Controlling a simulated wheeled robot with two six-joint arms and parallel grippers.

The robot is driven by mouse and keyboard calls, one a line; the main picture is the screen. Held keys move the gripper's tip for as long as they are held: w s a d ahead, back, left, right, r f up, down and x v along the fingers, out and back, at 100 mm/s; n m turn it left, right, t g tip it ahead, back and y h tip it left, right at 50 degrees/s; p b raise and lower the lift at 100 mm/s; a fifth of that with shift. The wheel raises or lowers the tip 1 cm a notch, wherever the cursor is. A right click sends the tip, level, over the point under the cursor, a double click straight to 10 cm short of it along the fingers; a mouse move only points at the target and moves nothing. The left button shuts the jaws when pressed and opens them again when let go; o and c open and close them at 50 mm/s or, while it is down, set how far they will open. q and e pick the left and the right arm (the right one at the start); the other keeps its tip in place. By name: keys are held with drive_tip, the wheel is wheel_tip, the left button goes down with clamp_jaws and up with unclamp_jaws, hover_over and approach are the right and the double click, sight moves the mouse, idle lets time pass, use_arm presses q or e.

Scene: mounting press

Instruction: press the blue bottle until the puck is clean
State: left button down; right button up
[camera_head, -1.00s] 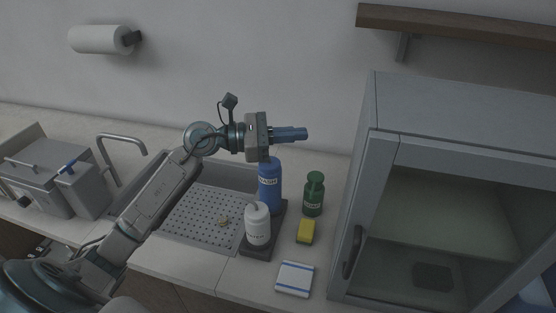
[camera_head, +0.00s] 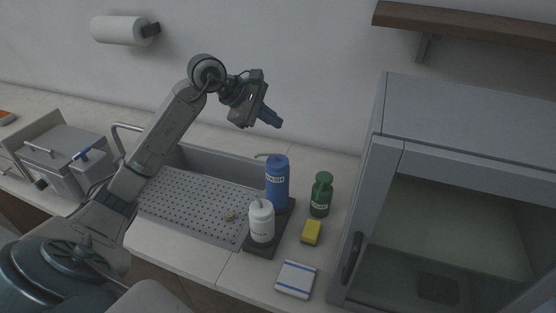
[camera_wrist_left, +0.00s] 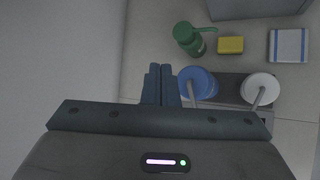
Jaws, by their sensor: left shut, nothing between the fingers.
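The blue bottle (camera_head: 277,186) marked "WASH" stands upright on a dark tray (camera_head: 254,249) at the sink's right edge, its spout pointing left. My left gripper (camera_head: 279,123) is shut and empty in the air above the bottle, apart from it, fingers tilted down to the right. In the left wrist view the shut fingers (camera_wrist_left: 161,68) show just left of the blue bottle's top (camera_wrist_left: 196,82). My right gripper is not in view.
A white bottle (camera_head: 261,222) stands in front of the blue one. A green bottle (camera_head: 321,194), a yellow sponge (camera_head: 312,232) and a blue-striped white cloth (camera_head: 296,280) are to the right. A glass-fronted cabinet (camera_head: 384,160) bounds the right. A faucet (camera_head: 127,127) stands behind the sink.

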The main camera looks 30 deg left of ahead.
sight(273, 160)
use_arm(q)
drive_tip(key=shift+f, duration=0.1)
wheel_tip(273, 160, down, 8)
drive_tip(key=b, duration=0.4)
drive_tip(key=shift+b, duration=0.35)
drive_tip(key=shift+f+b, duration=0.3)
drive_tip(key=shift+f, duration=0.05)
idle(1.3)
drive_tip(key=shift+f+b, duration=0.35)
drive_tip(key=shift+b, duration=0.3)
drive_tip(key=shift+f+b, duration=0.45)
drive_tip(key=shift+b, duration=0.1)
idle(0.6)
drive_tip(key=shift+r, duration=0.1)
drive_tip(key=shift+r+p, duration=0.35)
drive_tip(key=shift+r, duration=0.4)
